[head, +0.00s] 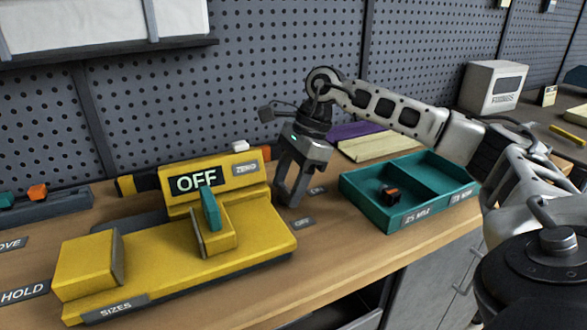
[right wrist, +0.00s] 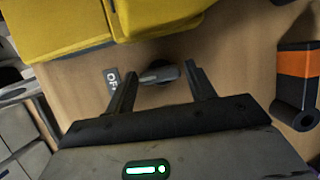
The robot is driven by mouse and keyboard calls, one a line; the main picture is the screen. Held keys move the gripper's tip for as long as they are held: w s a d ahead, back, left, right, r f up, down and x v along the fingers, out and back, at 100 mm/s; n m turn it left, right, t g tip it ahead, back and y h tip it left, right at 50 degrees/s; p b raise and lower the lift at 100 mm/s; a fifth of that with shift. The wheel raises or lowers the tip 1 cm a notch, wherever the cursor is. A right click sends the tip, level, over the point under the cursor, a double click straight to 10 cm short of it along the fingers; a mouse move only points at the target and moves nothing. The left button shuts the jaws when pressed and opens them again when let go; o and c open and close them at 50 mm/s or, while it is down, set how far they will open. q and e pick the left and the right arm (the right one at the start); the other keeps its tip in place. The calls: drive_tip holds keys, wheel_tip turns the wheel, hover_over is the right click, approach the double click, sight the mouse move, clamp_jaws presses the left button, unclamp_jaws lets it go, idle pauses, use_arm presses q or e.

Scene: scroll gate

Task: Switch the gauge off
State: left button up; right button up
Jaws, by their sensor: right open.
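The yellow gauge (head: 150,270) stands on the wooden bench, with a fixed block at left and a sliding jaw (head: 214,240) with a teal piece. Its display (head: 197,180) reads OFF. My right gripper (head: 288,196) is open and pointing down at the gauge's right end. In the right wrist view, a grey switch lever (right wrist: 160,74) shows between my open fingertips (right wrist: 160,85); contact cannot be told. The OFF label (head: 303,222) lies on the bench and also shows in the right wrist view (right wrist: 112,80). The ON label (head: 318,190) lies farther back. My left gripper is out of view.
A teal divided tray (head: 400,215) holding a small black-and-orange part (head: 390,195) stands right of my gripper. An orange-and-black piece (right wrist: 298,75) shows at right in the wrist view. A pegboard (head: 270,60) rises behind. Bare bench lies in front.

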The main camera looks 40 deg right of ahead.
drive_tip(key=p+v, duration=0.1)
drive_tip(key=v, duration=1.5)
drive_tip(key=shift+p, duration=0.4)
drive_tip(key=shift+a, duration=0.15)
